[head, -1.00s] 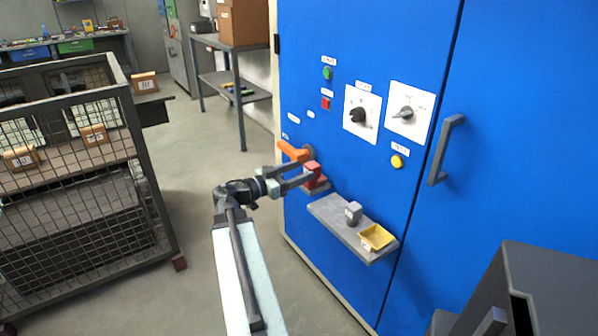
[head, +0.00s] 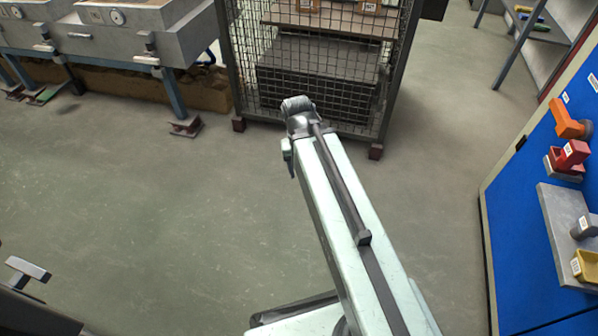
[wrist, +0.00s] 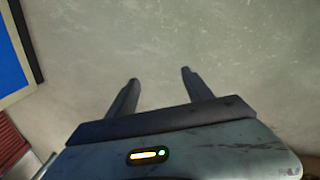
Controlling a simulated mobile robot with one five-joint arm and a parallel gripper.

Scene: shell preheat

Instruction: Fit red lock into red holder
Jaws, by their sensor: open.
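The red lock (head: 573,154) is at the right edge of the head view, on the blue cabinet's front below an orange handle (head: 570,122). It stands at the red holder (head: 562,172), a darker red bracket fixed to the cabinet. It appears upright in the holder, but I cannot tell how fully it is seated. My gripper (wrist: 160,77) is open and empty over bare floor in the wrist view. In the head view my arm's end is well left of the cabinet, and the fingers are hidden there.
A mesh cage (head: 385,95) stands behind my arm. Grey workbenches (head: 130,40) are at the back left. The floor between is clear.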

